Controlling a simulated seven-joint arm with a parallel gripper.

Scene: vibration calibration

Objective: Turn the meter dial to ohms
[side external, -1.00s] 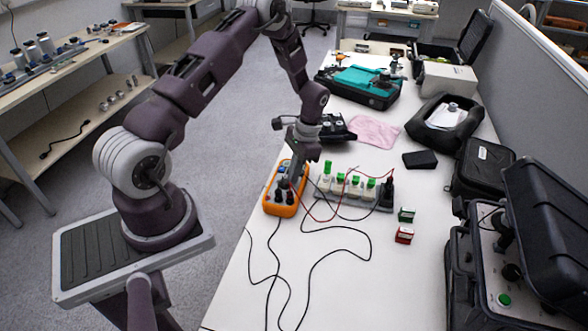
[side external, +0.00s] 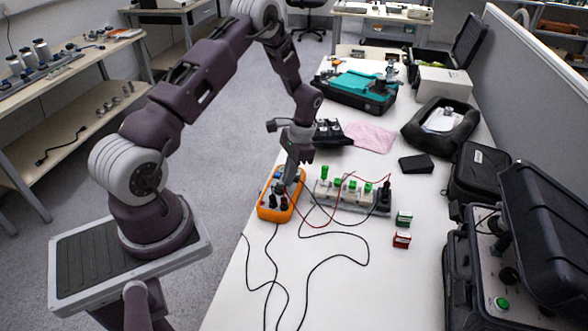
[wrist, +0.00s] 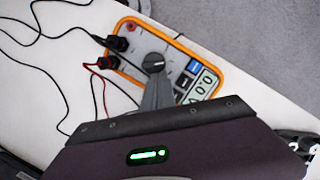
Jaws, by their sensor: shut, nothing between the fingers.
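The orange meter (side external: 271,213) lies flat near the left edge of the white table, with leads plugged into one end. In the wrist view the meter (wrist: 127,83) shows its round black dial (wrist: 153,62), a display and blue and dark buttons. The dial's pointer and markings are too small to read. My gripper (side external: 285,185) is shut and empty, pointing down over the meter. In the wrist view my gripper (wrist: 155,84) has its fingertips right at the dial's edge; I cannot tell whether they touch it. In the side view the gripper hides the dial.
A strip of terminals with green caps (side external: 347,191) stands right of the meter. Red and black leads loop between them and across the table. Black cases line the table's right side.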

